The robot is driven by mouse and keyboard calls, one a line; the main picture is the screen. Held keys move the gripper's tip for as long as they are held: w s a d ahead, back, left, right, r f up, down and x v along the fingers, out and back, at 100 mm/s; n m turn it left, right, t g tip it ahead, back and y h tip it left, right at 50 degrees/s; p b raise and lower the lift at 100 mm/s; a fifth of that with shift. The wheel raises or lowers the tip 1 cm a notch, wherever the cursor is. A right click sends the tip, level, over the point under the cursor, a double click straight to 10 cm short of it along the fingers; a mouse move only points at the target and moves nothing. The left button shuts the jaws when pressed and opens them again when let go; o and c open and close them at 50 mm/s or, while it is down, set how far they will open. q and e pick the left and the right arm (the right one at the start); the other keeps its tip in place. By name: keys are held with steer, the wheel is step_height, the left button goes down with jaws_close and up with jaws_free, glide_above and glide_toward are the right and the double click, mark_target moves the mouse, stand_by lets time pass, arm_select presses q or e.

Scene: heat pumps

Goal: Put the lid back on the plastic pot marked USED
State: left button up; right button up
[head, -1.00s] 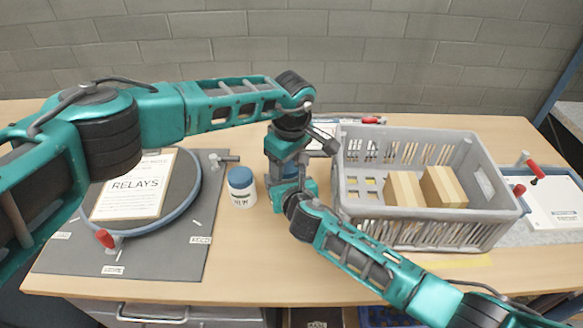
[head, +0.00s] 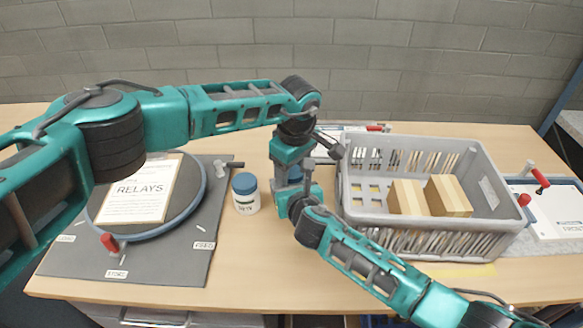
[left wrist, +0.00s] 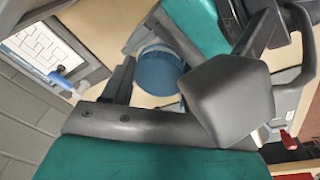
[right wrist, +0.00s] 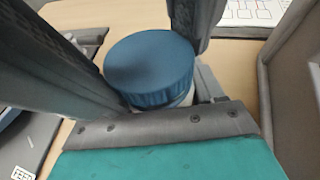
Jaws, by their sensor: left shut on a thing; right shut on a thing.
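A white plastic pot stands on the table between my two grippers. Its body (right wrist: 188,99) shows only as a sliver in the right wrist view, and its label is hidden. A round blue lid (right wrist: 150,68) sits over it, and also shows in the left wrist view (left wrist: 158,72). Whether the lid is fully seated I cannot tell. My left gripper (head: 292,168) points down from above and is shut on the lid. My right gripper (head: 297,188) comes in low from the front and is shut on the pot. A second white pot (head: 246,203), blue-lidded and apparently marked NEW, stands left of them.
A grey board with a round plate and a RELAYS sheet (head: 140,192) lies on the left. Clamps with red handles (head: 532,182) are at the far right. Bare table lies in front.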

mark_target(302, 179)
arm_select(q)
steer(key=shift+s+d+f+g, duration=0.1)
steer(key=shift+s+d+g, duration=0.2)
steer(key=shift+s+d, duration=0.85)
arm_select(e)
steer(key=shift+w+d+h, duration=0.4)
steer(key=shift+w+d, duration=0.15)
steer(key=shift+d, duration=0.35)
arm_select(q)
steer(key=r, duration=0.3)
steer(key=shift+s+a+r, duration=0.15)
steer(key=shift+s+r, duration=0.05)
steer(key=shift+r, duration=0.1)
arm_select(e)
steer(key=shift+a+f, duration=0.1)
steer(key=shift+f, duration=0.05)
arm_select(q)
steer(key=shift+r, duration=0.2)
arm_select(e)
steer(key=shift+s, duration=0.15)
steer(key=shift+a, duration=0.15)
arm_select(q)
steer(key=shift+w+a, duration=0.15)
arm_select(e)
steer(key=o, duration=1.6)
steer(key=shift+s+a, duration=0.1)
steer(key=shift+a, duration=0.05)
